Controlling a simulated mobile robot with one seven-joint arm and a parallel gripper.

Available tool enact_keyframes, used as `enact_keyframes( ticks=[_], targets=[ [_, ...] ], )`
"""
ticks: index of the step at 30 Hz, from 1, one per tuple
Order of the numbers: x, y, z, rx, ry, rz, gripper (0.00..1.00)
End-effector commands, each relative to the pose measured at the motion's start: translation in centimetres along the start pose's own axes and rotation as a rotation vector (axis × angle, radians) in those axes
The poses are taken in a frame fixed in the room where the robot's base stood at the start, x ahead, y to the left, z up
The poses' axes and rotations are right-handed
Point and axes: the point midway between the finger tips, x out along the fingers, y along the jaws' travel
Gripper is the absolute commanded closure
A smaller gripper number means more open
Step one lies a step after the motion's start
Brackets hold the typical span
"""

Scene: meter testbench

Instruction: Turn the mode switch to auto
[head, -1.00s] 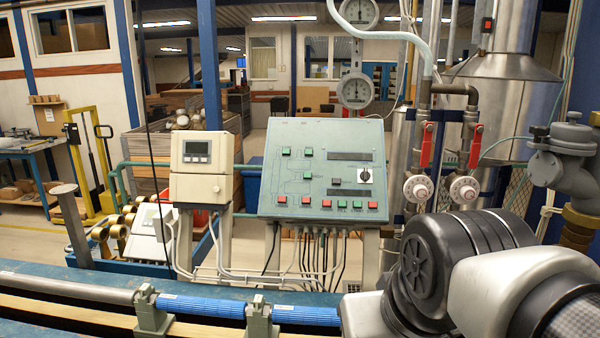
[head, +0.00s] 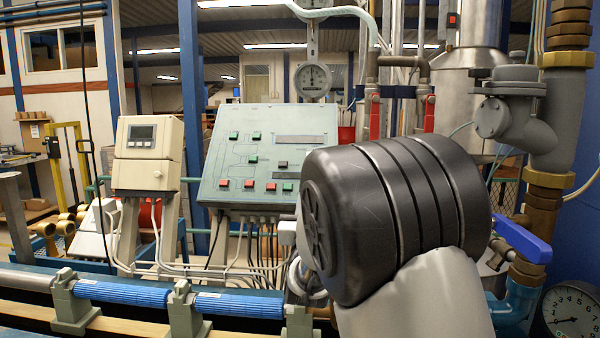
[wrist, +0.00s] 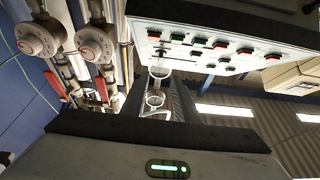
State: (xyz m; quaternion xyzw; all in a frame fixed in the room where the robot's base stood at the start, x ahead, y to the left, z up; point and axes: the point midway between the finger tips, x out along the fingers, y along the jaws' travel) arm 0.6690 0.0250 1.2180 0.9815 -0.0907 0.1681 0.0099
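The mode switch is a dark knob on a white plate, seen at the right of the control panel in the earlier head frame. It is now hidden behind my arm in the head view. The sloped grey-green panel (head: 215,150) stands beyond my arm. In the wrist view the panel (wrist: 215,25) appears upside down with its red and green buttons; the switch's setting is too small to read there. My gripper's dark housing (wrist: 165,133) with a lit green strip fills the bottom of the wrist view. The panel lies beyond it, apart.
A beige meter box (head: 148,155) stands left of the panel. A blue pipe run (head: 125,293) crosses in front. Red-handled valves (head: 429,112) and thick pipework (head: 525,105) stand on the right. A round gauge (head: 571,316) is at the lower right.

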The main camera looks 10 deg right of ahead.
Motion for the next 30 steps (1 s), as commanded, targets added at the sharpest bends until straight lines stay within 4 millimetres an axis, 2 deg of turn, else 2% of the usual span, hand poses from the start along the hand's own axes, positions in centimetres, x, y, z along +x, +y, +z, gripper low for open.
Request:
enact_keyframes(
  ticks=[4, 8, 24, 30],
  targets=[
    [0.3, -0.3, 0.3, -0.016, 0.053, 0.009, 0.73],
    [1.9, -0.2, -0.1, -0.016, 0.059, 0.011, 0.73],
    [13.3, -0.1, -0.6, -0.016, 0.056, 0.010, 0.73],
    [16.2, -0.1, -0.7, -0.016, 0.055, 0.010, 0.73]
  ],
)
